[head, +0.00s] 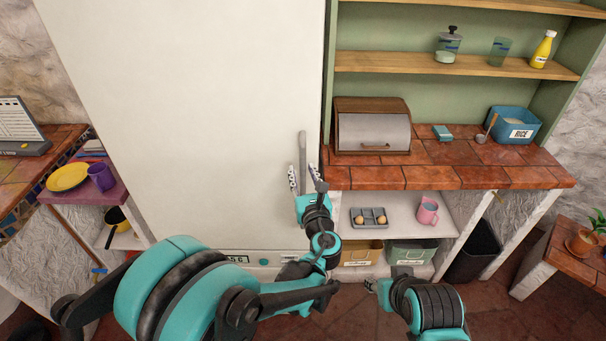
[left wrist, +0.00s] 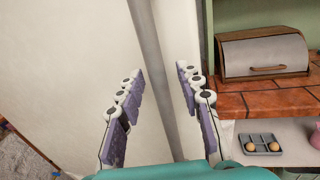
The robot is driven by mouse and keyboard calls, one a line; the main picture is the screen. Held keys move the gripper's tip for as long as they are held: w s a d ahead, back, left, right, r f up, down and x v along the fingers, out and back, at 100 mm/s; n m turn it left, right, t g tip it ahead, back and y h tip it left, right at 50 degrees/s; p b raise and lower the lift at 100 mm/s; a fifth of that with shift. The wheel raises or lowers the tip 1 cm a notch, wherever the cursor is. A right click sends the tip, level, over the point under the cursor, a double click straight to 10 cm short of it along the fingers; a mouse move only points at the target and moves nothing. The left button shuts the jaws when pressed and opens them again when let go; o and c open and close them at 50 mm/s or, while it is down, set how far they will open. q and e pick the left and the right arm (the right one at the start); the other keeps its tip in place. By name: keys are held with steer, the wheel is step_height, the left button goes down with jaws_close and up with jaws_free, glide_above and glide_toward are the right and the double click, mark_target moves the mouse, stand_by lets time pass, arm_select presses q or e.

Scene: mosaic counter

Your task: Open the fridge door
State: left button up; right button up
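The fridge is the tall white front (head: 190,100) in the head view, with its door shut. Its grey vertical bar handle (head: 302,148) is near the door's right edge. My left gripper (head: 303,175) is at the handle's lower part. In the left wrist view, the handle (left wrist: 149,45) runs between the two purple-padded fingers of my left gripper (left wrist: 158,77). The fingers are open, with a gap on each side of the bar. My right gripper (head: 372,286) is low, in front of the lower shelf, and its fingers are too small to read.
Right of the fridge is a red-tiled counter (head: 450,178) with a bread box (head: 372,130) and a blue rice bin (head: 514,125). A lower shelf holds a grey tray (head: 368,217) and a pink mug (head: 427,210). A purple side shelf (head: 85,190) stands at the left.

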arm_select(q)
steer(key=shift+c, duration=0.4)
jaws_close()
